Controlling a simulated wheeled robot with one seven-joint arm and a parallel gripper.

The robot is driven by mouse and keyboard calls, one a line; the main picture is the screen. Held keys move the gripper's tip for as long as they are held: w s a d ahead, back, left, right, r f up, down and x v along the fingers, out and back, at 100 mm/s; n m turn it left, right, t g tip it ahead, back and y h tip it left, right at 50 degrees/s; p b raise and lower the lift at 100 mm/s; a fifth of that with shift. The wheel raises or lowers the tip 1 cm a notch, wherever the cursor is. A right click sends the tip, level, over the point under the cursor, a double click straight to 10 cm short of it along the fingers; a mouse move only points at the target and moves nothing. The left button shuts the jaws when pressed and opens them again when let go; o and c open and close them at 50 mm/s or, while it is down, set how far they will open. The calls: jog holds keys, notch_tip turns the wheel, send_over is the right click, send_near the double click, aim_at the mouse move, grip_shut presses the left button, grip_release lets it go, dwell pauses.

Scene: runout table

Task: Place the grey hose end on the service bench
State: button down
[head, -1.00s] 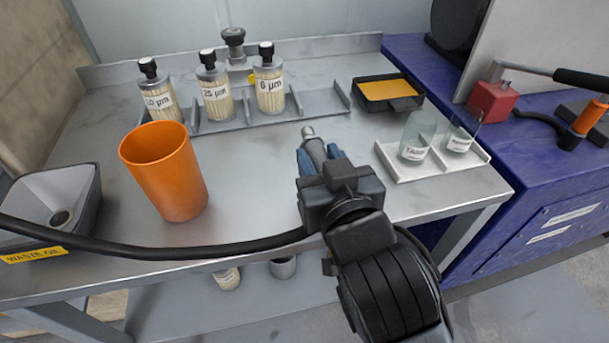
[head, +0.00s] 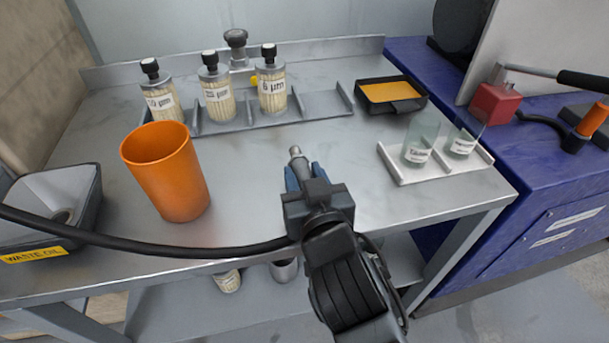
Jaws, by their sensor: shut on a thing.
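The grey hose end (head: 297,158) is a short metal nozzle that sticks out ahead of my gripper (head: 305,178). My gripper's blue-tipped fingers are shut on it. The black hose (head: 150,247) runs from my gripper to the left along the front edge of the grey metal service bench (head: 250,190). The hose end points toward the back of the bench, over the bench top near its front middle. I cannot tell whether it touches the surface.
An orange cup (head: 172,180) and a waste oil funnel (head: 55,205) stand at the left. Filter bottles (head: 218,92) stand in a rack behind. The bench middle is clear.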

jog(key=c, duration=0.7)
grip_release()
jog(key=shift+f, duration=0.1)
jog(key=shift+r, duration=0.2)
jog(key=v, duration=1.2)
jog(key=shift+b, duration=0.3)
jog(key=shift+f, duration=0.1)
